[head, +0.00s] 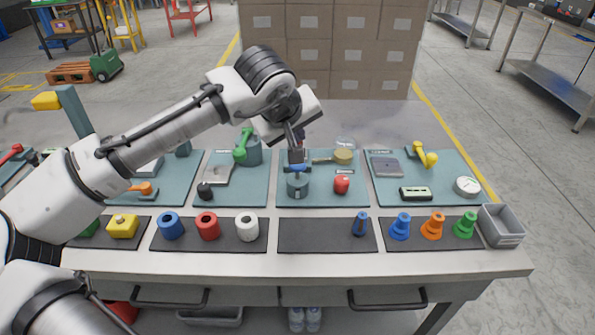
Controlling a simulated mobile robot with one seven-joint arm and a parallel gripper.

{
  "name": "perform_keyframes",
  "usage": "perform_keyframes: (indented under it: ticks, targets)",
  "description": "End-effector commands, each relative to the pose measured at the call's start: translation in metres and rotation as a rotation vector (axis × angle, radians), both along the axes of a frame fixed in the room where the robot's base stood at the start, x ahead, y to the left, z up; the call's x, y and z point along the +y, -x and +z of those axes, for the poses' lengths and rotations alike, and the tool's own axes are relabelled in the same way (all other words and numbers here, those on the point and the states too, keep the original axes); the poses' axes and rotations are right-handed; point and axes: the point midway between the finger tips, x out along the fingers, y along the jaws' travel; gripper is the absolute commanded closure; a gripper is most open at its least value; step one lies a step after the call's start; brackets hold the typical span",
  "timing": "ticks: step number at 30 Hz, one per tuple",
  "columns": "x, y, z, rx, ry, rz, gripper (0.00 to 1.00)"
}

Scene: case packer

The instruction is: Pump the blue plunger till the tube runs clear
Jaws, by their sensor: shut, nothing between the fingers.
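The blue plunger (299,169) is a small blue cap on top of a grey-teal cylinder (297,186) on the middle panel. My gripper (297,158) is shut and points down just above the plunger; whether it touches cannot be told. It hides part of the plunger's top. A thin yellowish tube (322,160) seems to run right from behind my gripper to a small vessel with yellow contents (343,156). The tube is too small to tell whether it is clear.
A red knob (341,184) stands just right of the cylinder. A green-handled lever (241,152) stands to the left, beside my arm. Blue, orange and green cones (433,228) stand at the front right, next to a grey bin (502,226). The front middle mat (315,236) is mostly bare.

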Motion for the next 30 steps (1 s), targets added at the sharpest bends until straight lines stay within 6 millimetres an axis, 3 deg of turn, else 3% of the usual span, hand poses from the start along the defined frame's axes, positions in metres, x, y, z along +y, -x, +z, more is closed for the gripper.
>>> perform_keyframes:
  ticks: [1, 3, 9, 30]
  targets:
    - [0.001, 0.000, -0.014, 0.000, -0.002, 0.001, 1.00]
    - [0.000, 0.000, -0.023, 0.001, 0.003, -0.001, 1.00]
    - [0.000, 0.000, -0.037, 0.000, 0.002, -0.001, 1.00]
    - [0.000, 0.000, -0.036, 0.000, 0.000, -0.002, 1.00]
